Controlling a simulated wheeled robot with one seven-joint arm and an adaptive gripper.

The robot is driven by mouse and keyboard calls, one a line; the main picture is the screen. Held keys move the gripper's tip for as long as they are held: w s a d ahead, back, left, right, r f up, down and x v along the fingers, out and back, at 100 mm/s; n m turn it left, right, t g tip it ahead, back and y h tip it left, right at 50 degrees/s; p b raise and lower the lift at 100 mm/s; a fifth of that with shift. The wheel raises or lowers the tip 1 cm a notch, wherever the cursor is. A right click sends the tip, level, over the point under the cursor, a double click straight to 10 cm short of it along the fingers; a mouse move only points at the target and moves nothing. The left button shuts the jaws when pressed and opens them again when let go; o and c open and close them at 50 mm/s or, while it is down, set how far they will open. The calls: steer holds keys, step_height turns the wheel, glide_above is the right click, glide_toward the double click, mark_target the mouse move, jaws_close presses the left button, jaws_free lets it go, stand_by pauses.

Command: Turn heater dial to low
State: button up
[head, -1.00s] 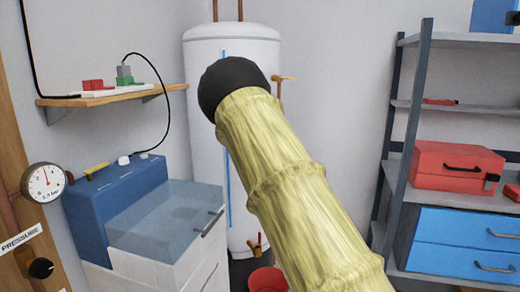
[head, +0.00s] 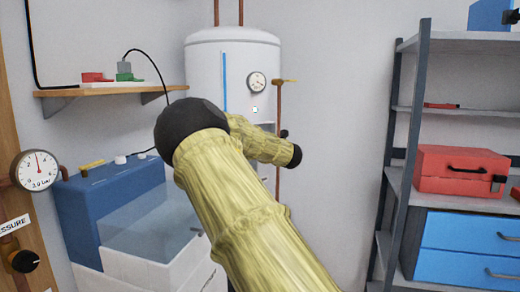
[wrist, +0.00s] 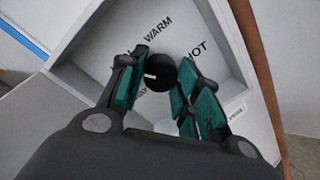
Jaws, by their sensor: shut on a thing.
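The heater dial (wrist: 161,73) is a round black knob with a short white mark, seen in the wrist view. It sits on a pale panel (wrist: 98,42) lettered WARM above it and HOT to its right. The white mark points left, near a label partly hidden by the left finger. My gripper (wrist: 163,86) has its green-padded fingers on both sides of the dial and is shut on it. In the head view the white heater tank (head: 205,75) stands behind my arm, which hides part of it; the dial and my gripper cannot be made out there.
A copper pipe (head: 278,180) runs down the tank's right side. A shelf rack (head: 404,120) with a red toolbox (head: 455,170) stands at right. A blue machine (head: 110,200) and a wooden shelf (head: 70,103) are at left. Bare wall lies between tank and rack.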

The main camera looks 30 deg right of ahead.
stand_by(0.4)
steer(key=o, duration=1)
steer(key=shift+o, duration=0.2)
steer(key=s+a, duration=0.1)
steer(key=s, duration=1.1)
steer(key=shift+a+r, duration=0.2)
steer(key=shift+a, duration=0.1)
